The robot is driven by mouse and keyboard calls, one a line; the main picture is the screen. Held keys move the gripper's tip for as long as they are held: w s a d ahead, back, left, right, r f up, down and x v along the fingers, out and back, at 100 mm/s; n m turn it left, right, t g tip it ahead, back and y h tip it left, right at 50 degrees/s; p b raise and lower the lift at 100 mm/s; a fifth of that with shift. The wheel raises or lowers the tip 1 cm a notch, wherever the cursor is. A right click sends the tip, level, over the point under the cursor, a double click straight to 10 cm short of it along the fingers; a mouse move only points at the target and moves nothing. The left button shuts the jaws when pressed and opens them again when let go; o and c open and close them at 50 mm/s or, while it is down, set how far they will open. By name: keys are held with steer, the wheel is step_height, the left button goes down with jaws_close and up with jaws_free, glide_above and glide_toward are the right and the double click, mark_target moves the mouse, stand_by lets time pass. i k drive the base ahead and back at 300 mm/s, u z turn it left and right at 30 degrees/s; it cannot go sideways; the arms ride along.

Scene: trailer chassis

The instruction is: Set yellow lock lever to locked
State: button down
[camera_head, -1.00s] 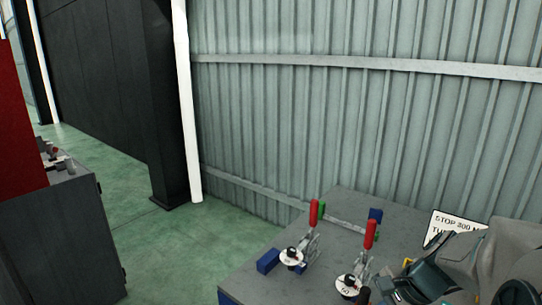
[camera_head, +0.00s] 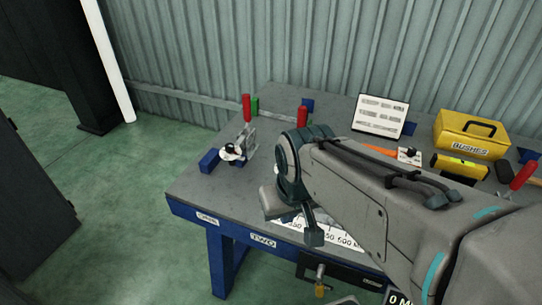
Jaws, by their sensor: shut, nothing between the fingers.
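A small lever with a yellow end (camera_head: 319,290) hangs on the dark panel under the table's front edge, at the bottom middle of the head view. It appears to be the yellow lock lever; its exact setting is too small to tell. My gripper (camera_head: 314,236) is shut and empty, bent down from the wrist of my arm over the table's front edge. It is above the yellow-ended lever in the picture and apart from it. My arm hides much of the table's middle and right front.
A corrugated wall stands behind. Green floor (camera_head: 120,200) is free at left.

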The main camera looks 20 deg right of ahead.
mark_target(320, 290)
steer(key=u, duration=0.05)
steer(key=k, duration=0.45)
steer(key=z, duration=0.35)
steer(key=i, duration=0.5)
steer(key=z, duration=0.05)
steer(key=k, duration=1.15)
steer(key=z, duration=0.3)
steer(key=i, duration=0.65)
steer(key=u, duration=0.3)
